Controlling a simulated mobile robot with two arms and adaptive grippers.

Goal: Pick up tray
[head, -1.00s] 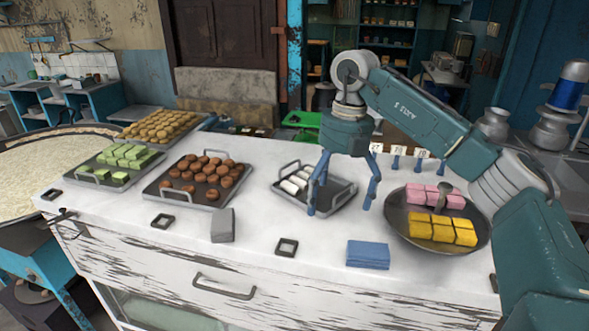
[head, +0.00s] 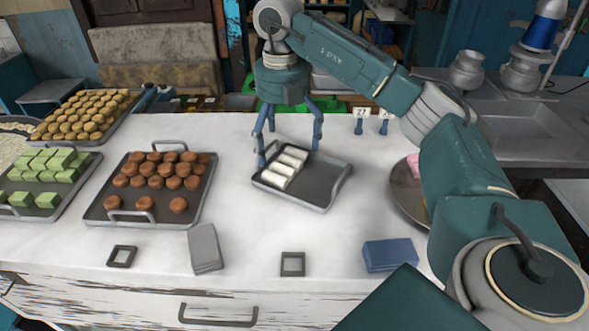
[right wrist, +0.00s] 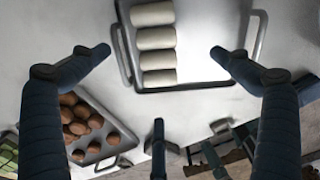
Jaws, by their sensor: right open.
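A grey metal tray (head: 325,182) with several white rolls (head: 284,167) on its left side lies on the white counter. In the right wrist view the tray (right wrist: 203,45) is at the top, with the rolls (right wrist: 156,38) in a column and a side handle (right wrist: 122,52). My right gripper (head: 290,146) is open and empty, its blue fingers spread over the tray's far left part. Its fingers (right wrist: 160,55) frame part of the tray and close on nothing. Contact with the tray cannot be told. My left gripper is not in view.
Trays of brown sweets (head: 193,213), green sweets (head: 78,190) and round yellow sweets (head: 125,103) stand to the left. A grey block (head: 205,248), a blue cloth-like stack (head: 390,255) and square frames (head: 293,264) lie in front. A round pan (head: 404,195) is at right.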

